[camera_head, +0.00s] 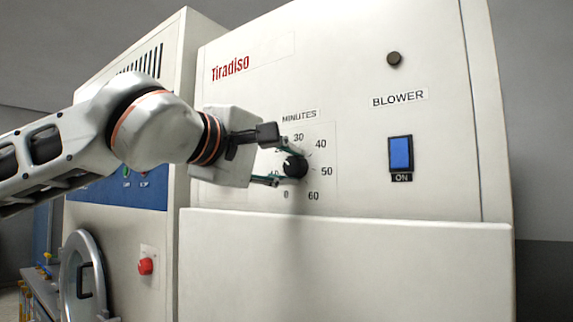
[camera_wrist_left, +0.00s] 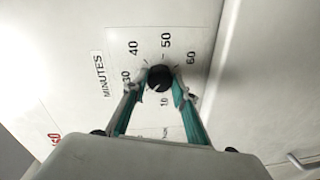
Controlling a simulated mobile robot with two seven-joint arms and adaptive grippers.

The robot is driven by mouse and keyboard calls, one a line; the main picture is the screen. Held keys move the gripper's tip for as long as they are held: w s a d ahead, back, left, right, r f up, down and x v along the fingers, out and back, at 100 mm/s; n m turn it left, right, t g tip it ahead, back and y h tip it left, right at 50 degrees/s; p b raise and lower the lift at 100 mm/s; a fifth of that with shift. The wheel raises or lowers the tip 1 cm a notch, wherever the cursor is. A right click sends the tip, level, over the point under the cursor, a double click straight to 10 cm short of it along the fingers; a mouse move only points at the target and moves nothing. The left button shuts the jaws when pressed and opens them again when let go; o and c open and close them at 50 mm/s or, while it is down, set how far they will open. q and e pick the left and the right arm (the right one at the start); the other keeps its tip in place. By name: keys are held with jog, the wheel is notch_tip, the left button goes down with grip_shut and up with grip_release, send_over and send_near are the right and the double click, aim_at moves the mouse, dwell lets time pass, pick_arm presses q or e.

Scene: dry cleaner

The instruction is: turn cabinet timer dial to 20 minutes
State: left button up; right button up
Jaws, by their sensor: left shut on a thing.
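The black timer dial (camera_head: 295,167) is on the white cabinet (camera_head: 350,60) front, ringed by minute numbers under the word MINUTES. In the head view 30, 40, 50, 60 and 0 read clearly; 20 and 10 are partly hidden by my gripper. My left gripper (camera_head: 290,165) comes in from the left, one finger above and one below the dial, shut on it. In the left wrist view the dial (camera_wrist_left: 160,77) sits between the green-sided fingers of my left gripper (camera_wrist_left: 162,85). I cannot read where the dial's mark points. My right gripper is not in view.
A blue BLOWER switch (camera_head: 401,154) marked ON is right of the dial, with a dark round knob (camera_head: 394,58) above it. A protruding lower panel (camera_head: 350,260) lies below the dial. Further left is another machine with a red button (camera_head: 145,266) and round door (camera_head: 84,275).

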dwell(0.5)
pick_arm(q)
jog(key=o, duration=1.1)
jog(key=v, duration=1.2)
jog(key=shift+d, duration=0.1)
